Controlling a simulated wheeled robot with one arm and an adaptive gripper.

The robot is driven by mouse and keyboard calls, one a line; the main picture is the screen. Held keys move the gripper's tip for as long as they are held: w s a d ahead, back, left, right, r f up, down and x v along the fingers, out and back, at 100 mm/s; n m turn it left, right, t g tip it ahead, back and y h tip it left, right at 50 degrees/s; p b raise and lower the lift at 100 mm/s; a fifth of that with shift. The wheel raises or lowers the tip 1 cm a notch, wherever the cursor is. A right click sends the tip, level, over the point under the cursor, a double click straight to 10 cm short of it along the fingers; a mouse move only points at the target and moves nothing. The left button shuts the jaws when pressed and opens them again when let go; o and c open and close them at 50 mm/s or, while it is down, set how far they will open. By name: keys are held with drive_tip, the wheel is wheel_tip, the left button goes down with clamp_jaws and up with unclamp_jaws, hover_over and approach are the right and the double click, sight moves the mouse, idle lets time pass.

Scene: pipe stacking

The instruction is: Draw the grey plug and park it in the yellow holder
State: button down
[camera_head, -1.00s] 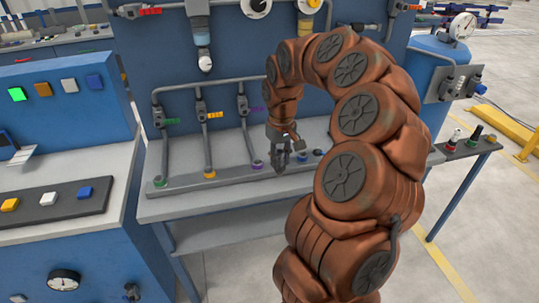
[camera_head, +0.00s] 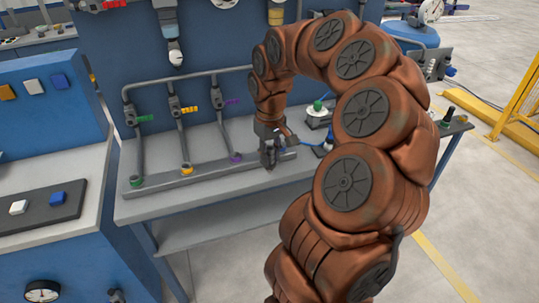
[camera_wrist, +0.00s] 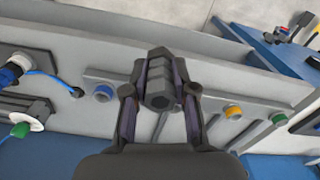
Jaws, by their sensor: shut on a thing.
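My gripper (camera_head: 268,160) hangs over the front of the bench, to the right of the purple-ringed socket (camera_head: 235,157) on the grey rail (camera_head: 205,171). In the wrist view its fingers are shut on the dark grey hexagonal plug (camera_wrist: 160,88), seen end-on and appearing clear of the rail. A yellow-ringed socket (camera_head: 187,169) sits on the rail under a pipe; it also shows in the wrist view (camera_wrist: 233,112). I cannot tell whether this is the yellow holder. The gripper hides part of the rail.
A green-ringed socket (camera_head: 137,181) is at the rail's left end. A blue fitting (camera_wrist: 103,92) shows left of the gripper. A blue connector with a cable (camera_wrist: 12,70) and a green-topped valve (camera_head: 318,106) stand nearby. The bench front (camera_head: 200,202) is clear.

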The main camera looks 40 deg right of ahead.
drive_tip(key=shift+r+p, duration=1.3)
drive_tip(key=shift+r, duration=2.65)
